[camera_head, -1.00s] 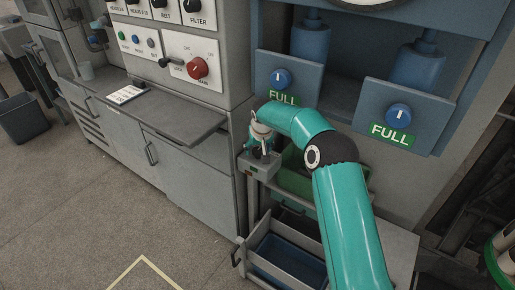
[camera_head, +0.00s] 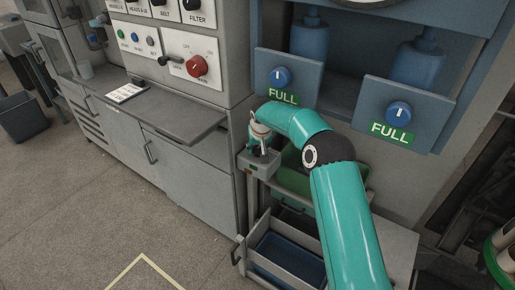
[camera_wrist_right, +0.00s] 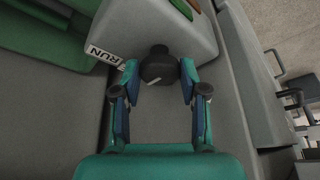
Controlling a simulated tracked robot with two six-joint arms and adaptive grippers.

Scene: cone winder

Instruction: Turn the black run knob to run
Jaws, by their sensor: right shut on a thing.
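The black run knob (camera_wrist_right: 158,68) stands on a grey control box, with a RUN label (camera_wrist_right: 104,56) to its left in the right wrist view. A pale mark shows on the knob's face. My right gripper (camera_wrist_right: 159,76) is shut on the knob, with one finger on either side of it. In the head view my right gripper (camera_head: 259,146) points down at the grey box (camera_head: 261,168), and its fingers largely hide the knob there. My left gripper is not in view.
A grey panel with a red knob (camera_head: 196,66) stands behind at the left. Two blue knobs (camera_head: 281,77) (camera_head: 398,114) with FULL labels are on the blue machine. A green tray (camera_head: 296,181) and a blue bin (camera_head: 290,258) lie close beside and below the box.

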